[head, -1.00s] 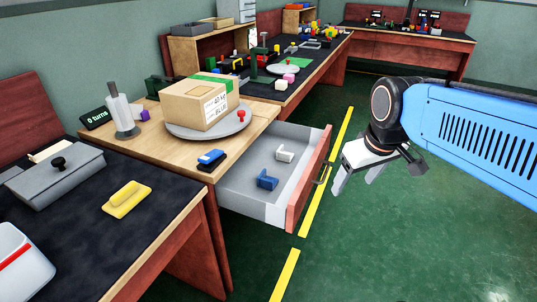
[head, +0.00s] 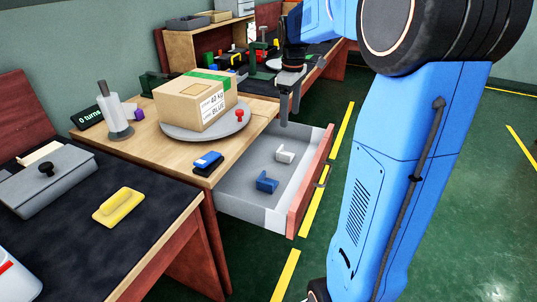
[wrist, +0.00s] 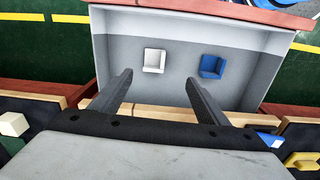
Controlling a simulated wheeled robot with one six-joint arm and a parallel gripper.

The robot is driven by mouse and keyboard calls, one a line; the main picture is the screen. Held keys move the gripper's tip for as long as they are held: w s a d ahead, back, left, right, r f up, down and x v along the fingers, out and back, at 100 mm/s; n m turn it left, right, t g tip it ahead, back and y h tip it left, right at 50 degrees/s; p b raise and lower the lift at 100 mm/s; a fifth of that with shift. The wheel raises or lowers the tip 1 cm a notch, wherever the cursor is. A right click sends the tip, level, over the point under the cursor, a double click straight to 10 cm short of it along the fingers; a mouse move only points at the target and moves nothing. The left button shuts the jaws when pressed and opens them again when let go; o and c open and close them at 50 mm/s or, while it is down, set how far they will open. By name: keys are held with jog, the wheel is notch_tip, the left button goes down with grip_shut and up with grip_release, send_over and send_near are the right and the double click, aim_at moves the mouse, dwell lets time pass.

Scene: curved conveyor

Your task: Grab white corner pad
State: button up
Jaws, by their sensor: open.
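The white corner pad (head: 285,155) lies on the floor of the open drawer (head: 238,196), in its farther part. It also shows in the wrist view (wrist: 154,60), left of the blue corner pad (wrist: 212,67). The blue pad lies nearer in the head view (head: 267,182). My gripper (head: 290,110) points down above the drawer's back end, by the table edge, higher than the white pad and apart from it. In the wrist view its two fingers (wrist: 158,88) are spread with nothing between them, and the white pad shows just beyond their tips.
A cardboard box (head: 196,100) sits on a grey turntable (head: 175,133) beside the drawer. A blue-and-black block (head: 208,160) lies near the table's edge. The drawer's red front (head: 310,182) and grey walls stand around the pads. The drawer floor around them is clear.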

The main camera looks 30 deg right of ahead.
jog(key=w, duration=0.2)
send_over(286, 154)
jog(key=w, duration=0.2)
jog(key=shift+n, duration=0.3)
jog(key=f, duration=0.8)
jog(key=d+f, duration=0.1)
jog(key=f, duration=0.3)
jog(key=shift+w+f, duration=0.15)
jog(key=shift+w, duration=0.05)
jog(key=shift+d+f, duration=0.2)
jog(key=shift+f, duration=2.55)
jog(key=c, duration=1.1)
